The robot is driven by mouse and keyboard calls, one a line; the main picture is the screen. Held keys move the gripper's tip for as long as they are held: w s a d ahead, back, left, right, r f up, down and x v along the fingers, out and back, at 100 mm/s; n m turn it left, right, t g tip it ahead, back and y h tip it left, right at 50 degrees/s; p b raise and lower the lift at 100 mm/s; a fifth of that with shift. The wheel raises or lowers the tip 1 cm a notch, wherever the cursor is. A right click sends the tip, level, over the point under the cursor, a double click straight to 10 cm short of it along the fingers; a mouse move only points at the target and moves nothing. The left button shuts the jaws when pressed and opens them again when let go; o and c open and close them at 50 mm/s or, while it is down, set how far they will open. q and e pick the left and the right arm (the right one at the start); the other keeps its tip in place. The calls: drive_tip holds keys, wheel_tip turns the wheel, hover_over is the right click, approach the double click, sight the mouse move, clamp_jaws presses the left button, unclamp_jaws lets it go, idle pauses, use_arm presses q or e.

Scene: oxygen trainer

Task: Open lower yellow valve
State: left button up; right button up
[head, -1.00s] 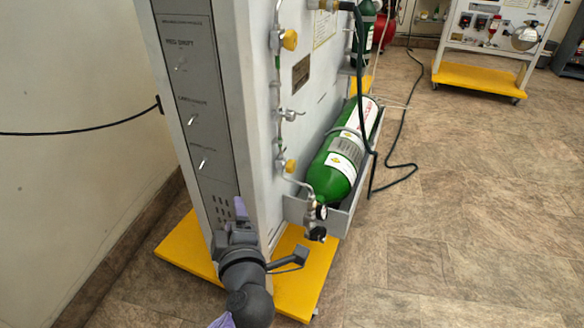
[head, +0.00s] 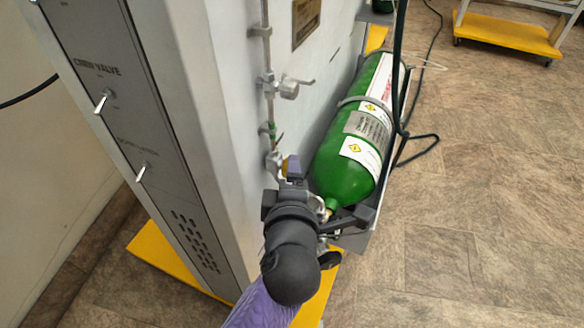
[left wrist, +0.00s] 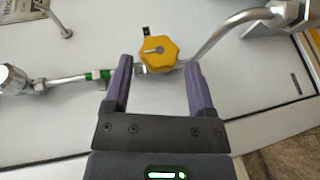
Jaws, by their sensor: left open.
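The lower yellow valve (left wrist: 158,52) is a knob on the pipe of the grey panel. In the left wrist view it lies between and just beyond my two purple fingertips. I cannot tell whether a finger touches the knob. My right gripper is not in view.
A green gas cylinder (head: 343,172) lies strapped beside the panel, close to my gripper. A silver valve (head: 288,87) sits higher on the pipe. A dark hose (head: 398,85) hangs by the cylinder.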

use_arm(q)
drive_tip(key=x, duration=0.1)
drive_tip(key=b+x, duration=0.1)
drive_tip(key=shift+w+f, duration=0.3)
drive_tip(key=shift+w, duration=0.05)
drive_tip(key=shift+w+b, duration=0.3)
drive_tip(key=shift+w, duration=0.05)
drive_tip(key=shift+w+r, duration=0.1)
drive_tip(key=shift+w, duration=0.1)
